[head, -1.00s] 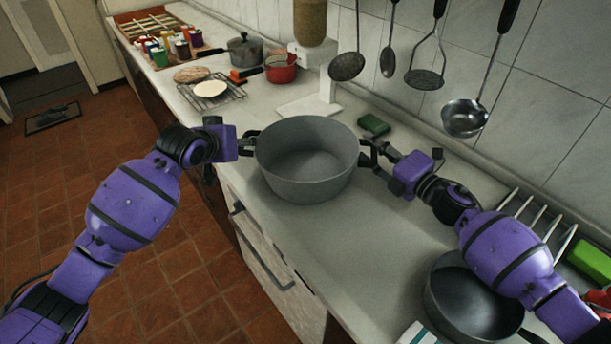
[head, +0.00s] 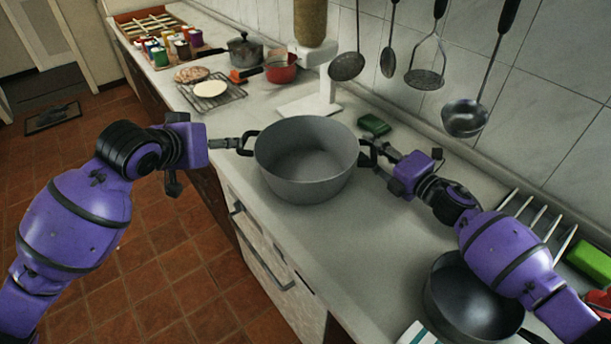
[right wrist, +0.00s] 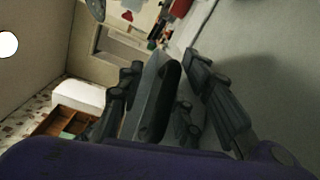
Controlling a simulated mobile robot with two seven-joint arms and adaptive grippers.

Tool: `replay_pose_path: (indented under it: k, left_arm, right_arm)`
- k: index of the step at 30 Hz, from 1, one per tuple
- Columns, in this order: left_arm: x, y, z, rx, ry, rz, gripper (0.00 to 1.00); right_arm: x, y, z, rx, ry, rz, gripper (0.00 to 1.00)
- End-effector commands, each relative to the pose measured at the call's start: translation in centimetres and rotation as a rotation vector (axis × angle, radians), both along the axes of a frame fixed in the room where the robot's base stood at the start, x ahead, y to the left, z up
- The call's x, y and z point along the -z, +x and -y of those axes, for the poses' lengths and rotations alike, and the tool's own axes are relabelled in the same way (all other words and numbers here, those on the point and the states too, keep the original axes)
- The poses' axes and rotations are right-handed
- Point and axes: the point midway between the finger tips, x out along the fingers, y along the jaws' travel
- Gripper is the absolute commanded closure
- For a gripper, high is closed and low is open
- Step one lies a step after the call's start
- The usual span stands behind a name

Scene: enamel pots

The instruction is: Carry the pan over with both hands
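The pan is a large grey two-handled pot (head: 306,170) standing upright on the counter in the middle of the head view. My left gripper (head: 236,143) is at its left, with fingertips close to the left handle (head: 250,143); I cannot tell whether they touch it or how far they are apart. My right gripper (head: 375,160) is at the right handle (head: 367,153). In the right wrist view, my right gripper (right wrist: 165,95) has its fingers spread, with the dark handle (right wrist: 168,95) between them and a gap on one side.
A dark frying pan (head: 470,300) lies at the lower right under my right arm. A green sponge (head: 374,124) and a white stand (head: 310,104) are behind the pot. A wire rack (head: 212,93) and red pot (head: 282,69) are farther back. Utensils hang on the wall.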

Motion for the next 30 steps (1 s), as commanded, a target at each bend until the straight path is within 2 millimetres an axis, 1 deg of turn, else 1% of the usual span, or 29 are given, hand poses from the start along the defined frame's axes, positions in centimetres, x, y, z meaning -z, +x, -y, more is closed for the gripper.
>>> replay_pose_path:
  k: [2,9,10,18,22,26,30]
  left_arm:
    - [0.0,0.0,0.0,0.000,0.000,0.000,0.36]
    - [0.0,0.0,0.0,0.000,0.000,0.000,0.36]
    - [0.0,0.0,0.0,0.000,0.000,0.000,0.36]
    - [0.0,0.0,0.0,0.000,0.000,0.000,0.36]
    - [0.0,0.0,0.0,0.000,0.000,0.000,0.36]
    - [0.0,0.0,0.0,0.000,0.000,0.000,0.36]
    - [0.0,0.0,0.0,0.000,0.000,0.000,0.36]
  right_arm:
    - [-0.2,0.0,0.0,0.000,0.000,0.002,0.69]
    - [-0.1,0.0,0.0,0.000,0.000,0.002,0.38]
    - [-0.1,0.0,0.0,0.000,0.000,0.002,0.36]
    - [0.0,0.0,0.0,0.000,0.000,0.000,0.36]
    - [0.1,-0.5,0.6,0.001,-0.001,-0.001,0.36]
    - [0.1,-2.2,1.8,0.002,-0.002,-0.002,0.36]
    - [0.0,-4.6,3.8,0.002,-0.002,-0.002,0.36]
